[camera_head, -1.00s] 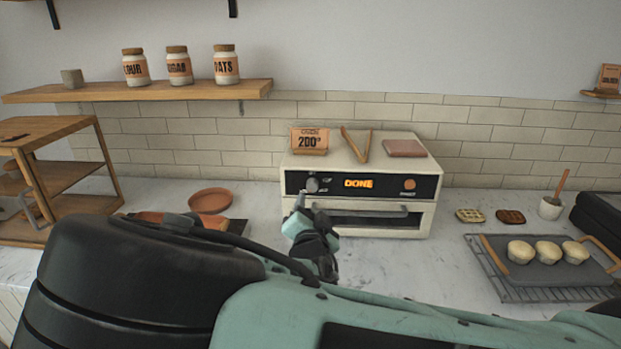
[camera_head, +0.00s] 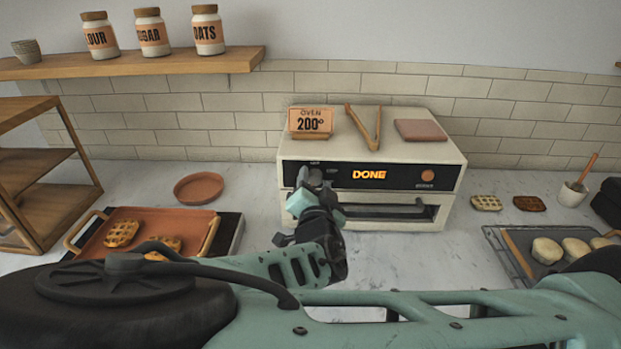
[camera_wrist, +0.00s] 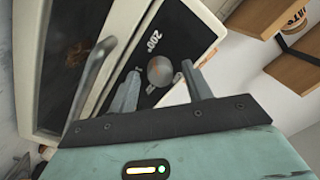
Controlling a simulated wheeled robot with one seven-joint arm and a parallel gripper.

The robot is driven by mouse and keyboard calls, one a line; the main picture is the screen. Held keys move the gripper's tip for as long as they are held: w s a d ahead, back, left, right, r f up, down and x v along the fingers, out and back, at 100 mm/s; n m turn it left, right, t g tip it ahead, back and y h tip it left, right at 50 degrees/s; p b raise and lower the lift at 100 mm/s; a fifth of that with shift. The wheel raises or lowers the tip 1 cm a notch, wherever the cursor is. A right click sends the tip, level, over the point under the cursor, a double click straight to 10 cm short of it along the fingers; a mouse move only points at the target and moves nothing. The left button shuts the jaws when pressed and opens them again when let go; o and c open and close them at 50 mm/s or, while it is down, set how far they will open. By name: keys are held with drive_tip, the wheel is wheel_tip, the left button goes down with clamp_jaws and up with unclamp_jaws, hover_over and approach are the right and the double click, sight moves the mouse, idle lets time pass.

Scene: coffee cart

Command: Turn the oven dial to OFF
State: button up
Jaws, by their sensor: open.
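The cream oven (camera_head: 390,150) stands on the counter against the tiled wall. Its black panel shows DONE in orange on the display (camera_head: 369,174). The grey oven dial (camera_wrist: 160,70) sits between my gripper's open fingers in the wrist view, beside a 200° mark. In the head view the dial is mostly hidden behind my gripper (camera_head: 317,186), which is at the left of the panel. The fingers lie either side of the dial; I cannot tell whether they touch it. The exact dial setting is not clear.
The oven handle (camera_wrist: 104,55) runs close beside my gripper. A sign (camera_head: 311,121) reading 200°, tongs (camera_head: 364,128) and a pinkish slab (camera_head: 420,130) lie on top of the oven. Trays of baked goods stand left and right.

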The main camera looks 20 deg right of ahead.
drive_tip(key=shift+c, duration=0.3)
drive_tip(key=c, duration=0.9)
